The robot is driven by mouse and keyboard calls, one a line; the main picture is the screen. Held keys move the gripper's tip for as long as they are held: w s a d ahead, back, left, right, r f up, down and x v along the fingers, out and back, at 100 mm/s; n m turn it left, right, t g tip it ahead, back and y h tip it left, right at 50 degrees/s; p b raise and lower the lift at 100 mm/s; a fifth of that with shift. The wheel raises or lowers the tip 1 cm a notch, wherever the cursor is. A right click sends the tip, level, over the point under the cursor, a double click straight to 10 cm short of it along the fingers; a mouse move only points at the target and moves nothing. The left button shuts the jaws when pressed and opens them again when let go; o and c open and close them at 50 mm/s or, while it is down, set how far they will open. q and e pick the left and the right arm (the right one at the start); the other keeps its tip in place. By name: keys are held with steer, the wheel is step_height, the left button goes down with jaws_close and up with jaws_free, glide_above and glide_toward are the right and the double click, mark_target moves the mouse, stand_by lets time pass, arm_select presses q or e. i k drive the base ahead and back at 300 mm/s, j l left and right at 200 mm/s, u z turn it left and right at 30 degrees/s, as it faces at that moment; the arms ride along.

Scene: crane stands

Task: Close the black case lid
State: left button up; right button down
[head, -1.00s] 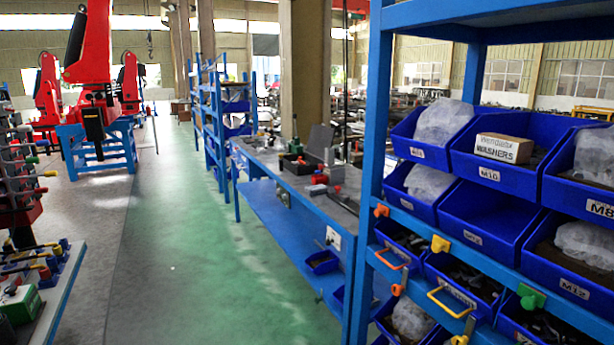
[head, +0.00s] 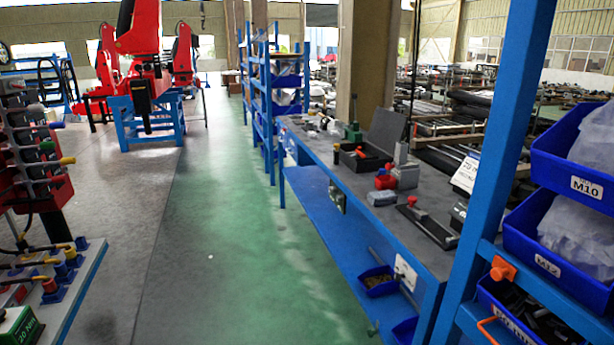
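A black case (head: 365,157) stands on the grey top of a blue workbench (head: 440,261), right of the middle in the head view. Its lid (head: 387,130) is raised and leans back at the far right side of the case. Neither of my grippers is in view.
A blue shelf rack with blue bins (head: 572,152) stands close on the right. A green floor aisle (head: 225,210) runs clear along the bench. A red crane on a blue stand (head: 150,120) is farther back left. A valve stand (head: 35,165) is at left.

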mark_target(388, 128)
steer(key=i+l+u, duration=0.1)
steer(key=i+u, duration=0.3)
steer(key=i, duration=1)
steer(key=i+z, duration=0.3)
steer(key=i, duration=0.35)
steer(key=i+j+z, duration=0.25)
steer(key=i, duration=0.4)
